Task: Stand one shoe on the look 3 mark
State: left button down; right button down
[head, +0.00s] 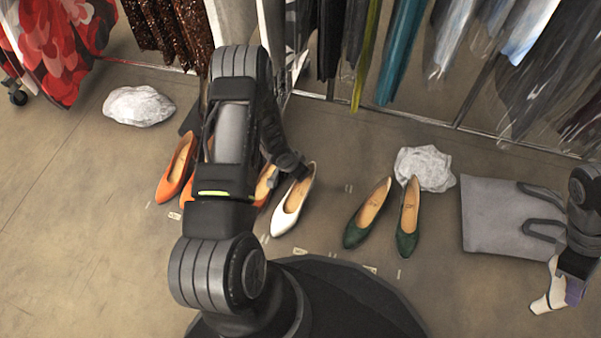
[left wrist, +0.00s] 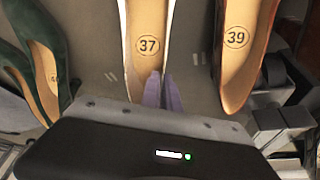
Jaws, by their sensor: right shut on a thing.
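A white shoe, marked 37 inside, (head: 291,205) stands on the floor mid-picture. In the left wrist view its heel end (left wrist: 148,25) faces me. My left gripper (left wrist: 162,92) has its purple fingers close together at that heel; whether they grip it is unclear. My right gripper (head: 574,288), at the right edge, is shut on a small white and tan thing that looks like a shoe (head: 547,292), partly hidden. Small floor tags lie below the shoes, one by the orange shoes (head: 174,216), one below the white shoe (head: 300,251), another below the green pair (head: 370,268). Their lettering is unreadable.
Orange shoes (head: 176,170) stand left, partly behind my left arm. A green pair (head: 368,214) stands right of the white shoe. Crumpled pale lumps (head: 139,106) (head: 424,168) and a grey bag (head: 505,220) lie around. Clothes racks line the back. Front-right floor is clear.

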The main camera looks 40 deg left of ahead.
pick_arm(q)
jog(key=shift+f+b, duration=0.3)
jog(key=shift+f, duration=0.05)
pick_arm(e)
jog(key=shift+f, duration=0.3)
pick_arm(q)
jog(key=c, duration=1.5)
grip_release()
jog(key=shift+c, duration=0.2)
